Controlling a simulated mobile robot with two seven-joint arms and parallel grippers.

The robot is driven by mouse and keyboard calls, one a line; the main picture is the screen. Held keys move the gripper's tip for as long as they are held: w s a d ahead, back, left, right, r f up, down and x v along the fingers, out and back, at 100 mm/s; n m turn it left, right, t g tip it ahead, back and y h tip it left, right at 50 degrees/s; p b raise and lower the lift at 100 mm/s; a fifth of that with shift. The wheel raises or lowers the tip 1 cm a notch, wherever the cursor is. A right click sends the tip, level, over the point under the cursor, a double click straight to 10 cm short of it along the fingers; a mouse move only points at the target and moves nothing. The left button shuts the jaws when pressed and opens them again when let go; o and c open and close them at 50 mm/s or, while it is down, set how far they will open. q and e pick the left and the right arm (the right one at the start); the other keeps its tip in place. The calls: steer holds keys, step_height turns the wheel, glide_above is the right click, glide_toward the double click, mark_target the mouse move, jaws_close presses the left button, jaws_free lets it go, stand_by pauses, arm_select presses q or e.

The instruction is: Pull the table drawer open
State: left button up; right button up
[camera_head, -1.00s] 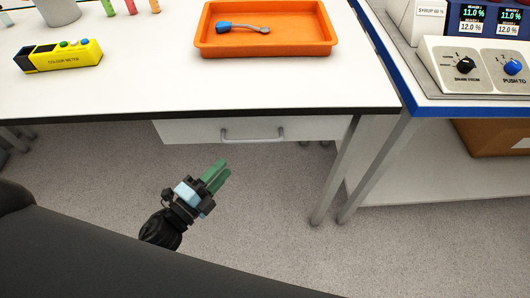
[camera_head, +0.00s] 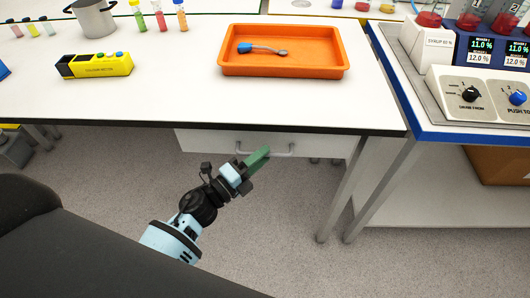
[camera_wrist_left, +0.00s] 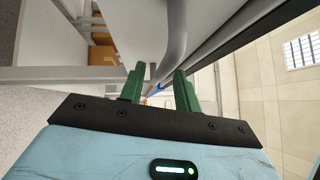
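The drawer (camera_head: 325,146) is a white front under the tabletop, and it looks shut. Its grey bar handle (camera_head: 284,153) runs across the front; the handle also shows in the left wrist view (camera_wrist_left: 174,45). My left gripper (camera_head: 258,158) has green fingers and is at the left part of the handle, partly covering it. In the left wrist view my left gripper (camera_wrist_left: 160,85) has its fingers apart, with the handle bar ahead of and between the tips. I cannot tell whether they touch it. My right gripper is not in view.
The white table (camera_head: 190,105) bears an orange tray (camera_head: 285,71) with a blue-handled spoon, a yellow meter (camera_head: 95,66), a pot (camera_head: 95,18) and several vials. Table legs (camera_head: 340,195) stand right of the drawer. The floor before the drawer is clear.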

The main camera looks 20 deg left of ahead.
arm_select(q)
steer(key=shift+x, duration=0.95)
steer(key=shift+c, duration=0.2)
jaws_close()
